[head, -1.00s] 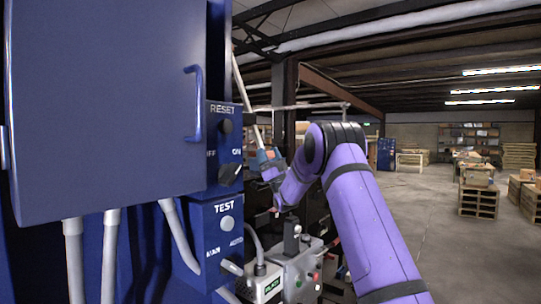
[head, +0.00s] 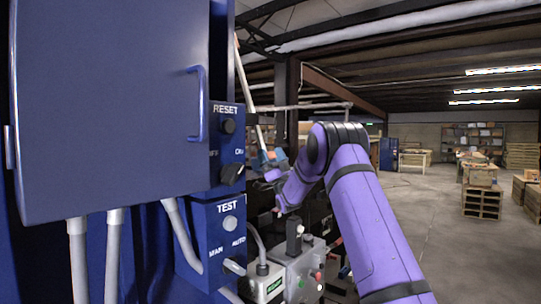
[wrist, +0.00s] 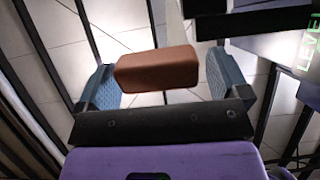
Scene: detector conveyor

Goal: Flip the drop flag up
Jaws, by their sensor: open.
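A reddish-brown block (wrist: 157,69), which looks like the drop flag, lies crosswise between the blue-grey fingers of my gripper (wrist: 163,84) in the wrist view. The fingers are open, one on each side of the block, with a gap at the right finger; contact at the left finger is unclear. In the head view my gripper (head: 268,158) is small, beyond the blue control boxes, and the flag cannot be made out clearly there. What the block is mounted on is hidden.
A large blue cabinet (head: 110,110) fills the left. RESET (head: 227,126) and TEST (head: 229,222) switch boxes stand beside it. A grey box with buttons (head: 303,268) sits below my arm. A LEVEL panel (wrist: 300,60) is at the wrist view's right. Open floor (head: 450,240) lies right.

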